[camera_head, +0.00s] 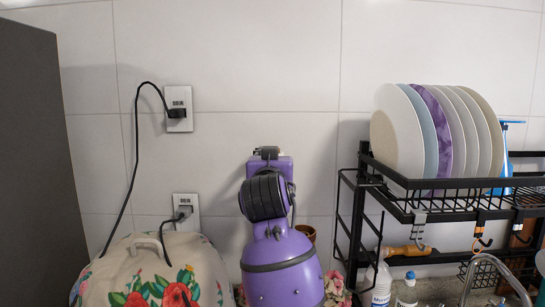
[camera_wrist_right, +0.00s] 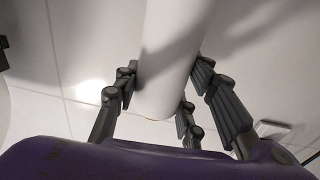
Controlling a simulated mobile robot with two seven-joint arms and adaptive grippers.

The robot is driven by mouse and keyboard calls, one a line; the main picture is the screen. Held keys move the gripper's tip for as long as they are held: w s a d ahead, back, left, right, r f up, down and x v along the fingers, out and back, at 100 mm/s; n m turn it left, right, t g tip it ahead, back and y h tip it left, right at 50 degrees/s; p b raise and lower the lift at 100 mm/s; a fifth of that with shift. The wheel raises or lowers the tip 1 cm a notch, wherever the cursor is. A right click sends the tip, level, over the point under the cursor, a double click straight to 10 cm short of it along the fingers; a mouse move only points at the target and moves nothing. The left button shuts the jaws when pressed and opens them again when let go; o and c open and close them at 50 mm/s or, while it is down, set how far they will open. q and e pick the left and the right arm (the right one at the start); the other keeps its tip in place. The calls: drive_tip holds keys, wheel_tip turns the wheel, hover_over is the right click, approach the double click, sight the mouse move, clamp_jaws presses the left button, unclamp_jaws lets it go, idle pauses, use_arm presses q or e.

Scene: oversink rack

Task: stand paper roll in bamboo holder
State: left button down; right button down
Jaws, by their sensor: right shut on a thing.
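In the right wrist view, a white paper roll (camera_wrist_right: 168,50) lies between the dark fingers of my right gripper (camera_wrist_right: 162,88). The fingers press on its sides, and the gripper is shut on it. One end of the roll shows between the fingers, and the rest runs out of the top of the picture. In the head view, my purple arm with a black joint rises in the middle, and no fingers or roll can be made out there. I cannot make out a bamboo holder in either view. My left gripper is not in view.
A black rack (camera_head: 440,205) with several upright plates (camera_head: 398,130) stands at the right, hooks hanging below. Bottles (camera_head: 377,282) and a faucet (camera_head: 487,262) are under it. A flowered cover (camera_head: 150,275) sits lower left. A brown cup-like thing (camera_head: 306,232) is partly hidden behind my arm.

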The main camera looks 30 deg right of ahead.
drive_tip(key=shift+f+b, duration=0.5)
drive_tip(key=shift+f, duration=2.2)
drive_tip(key=c, duration=1)
unclamp_jaws()
drive_tip(key=shift+c, duration=0.2)
drive_tip(key=v, duration=1.2)
drive_tip(key=shift+f, duration=0.1)
